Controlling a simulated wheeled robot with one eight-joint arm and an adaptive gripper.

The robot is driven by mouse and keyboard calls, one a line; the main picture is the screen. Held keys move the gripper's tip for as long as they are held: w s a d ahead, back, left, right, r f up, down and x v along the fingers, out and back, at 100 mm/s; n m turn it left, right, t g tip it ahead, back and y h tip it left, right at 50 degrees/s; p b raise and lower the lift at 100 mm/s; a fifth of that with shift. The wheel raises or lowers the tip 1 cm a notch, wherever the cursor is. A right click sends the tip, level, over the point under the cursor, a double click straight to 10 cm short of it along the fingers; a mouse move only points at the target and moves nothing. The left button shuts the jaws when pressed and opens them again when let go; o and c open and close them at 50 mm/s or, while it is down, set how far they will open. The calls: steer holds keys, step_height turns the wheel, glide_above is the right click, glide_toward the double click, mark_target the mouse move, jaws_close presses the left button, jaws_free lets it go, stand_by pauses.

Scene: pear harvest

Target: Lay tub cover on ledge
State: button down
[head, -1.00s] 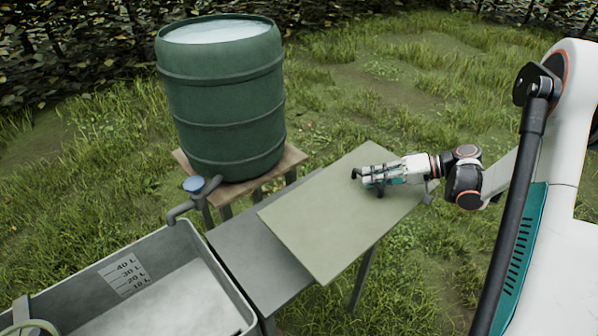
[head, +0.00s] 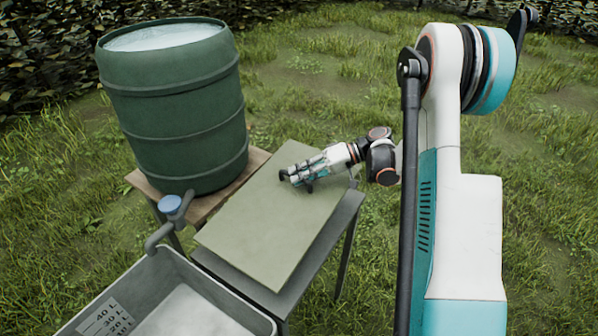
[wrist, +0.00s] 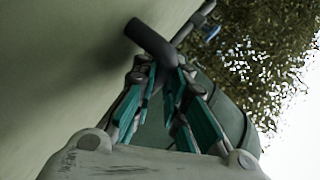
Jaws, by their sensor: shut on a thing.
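The tub cover (head: 255,235) is a flat, pale green rectangular panel. It lies over most of the grey ledge (head: 345,212), whose right and front edges show past it. I cannot tell whether it rests on the ledge or hangs just above. My gripper (head: 291,176) is at the cover's far part, shut on its dark handle. In the wrist view the handle (wrist: 150,40) crosses between the fingertips (wrist: 160,62), and the cover (wrist: 55,65) fills the left side. The grey tub (head: 235,313) stands open at the lower left.
A green barrel (head: 175,110) of water stands on a wooden stand (head: 140,182) left of the ledge, close to the cover's left edge. A tap with a blue knob (head: 170,204) reaches over the tub. Grass is open to the right.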

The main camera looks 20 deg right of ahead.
mark_target(337, 184)
step_height(337, 184, down, 6)
steer(key=b, duration=0.3)
steer(key=shift+f, duration=0.15)
steer(key=shift+f+b, duration=0.95)
steer(key=shift+f, duration=0.15)
steer(key=shift+s+f+b, duration=0.1)
steer(key=shift+f+b, duration=0.35)
steer(key=shift+b, duration=0.05)
steer(key=c, duration=1.5)
jaws_free()
steer(key=shift+c, duration=0.2)
steer(key=v, duration=1.2)
steer(key=shift+s, duration=0.1)
